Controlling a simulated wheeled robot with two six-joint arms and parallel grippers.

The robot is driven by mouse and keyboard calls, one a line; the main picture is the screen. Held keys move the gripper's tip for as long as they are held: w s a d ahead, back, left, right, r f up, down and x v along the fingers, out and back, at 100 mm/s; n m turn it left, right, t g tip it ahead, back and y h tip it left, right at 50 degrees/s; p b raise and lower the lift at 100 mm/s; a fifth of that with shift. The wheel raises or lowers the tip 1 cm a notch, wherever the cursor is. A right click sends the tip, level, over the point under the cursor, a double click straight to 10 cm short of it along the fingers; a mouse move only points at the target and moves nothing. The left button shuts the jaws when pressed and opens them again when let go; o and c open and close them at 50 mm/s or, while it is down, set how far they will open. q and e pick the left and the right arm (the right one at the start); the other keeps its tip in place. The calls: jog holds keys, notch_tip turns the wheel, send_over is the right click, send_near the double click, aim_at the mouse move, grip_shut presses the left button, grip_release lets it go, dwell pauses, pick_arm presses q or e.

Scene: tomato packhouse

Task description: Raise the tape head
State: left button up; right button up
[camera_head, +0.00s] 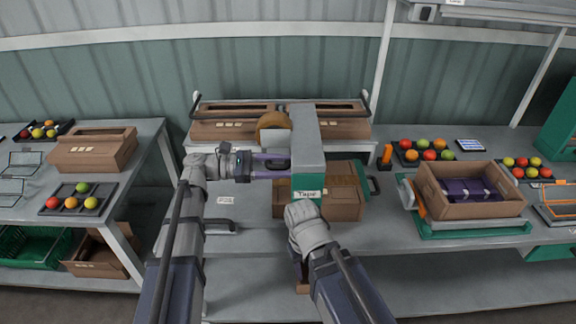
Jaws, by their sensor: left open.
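An open carton (470,208) with purple contents stands on a green-based stand at the right. Trays of tomatoes (423,151) lie near it. Brown cartons (228,128) stand behind the tape head. A left table (130,180) holds a carton and tomato trays. Grey bench space is bare at the front left.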

pick_arm(q)
jog(key=a, duration=0.6)
jog(key=shift+a, duration=0.2)
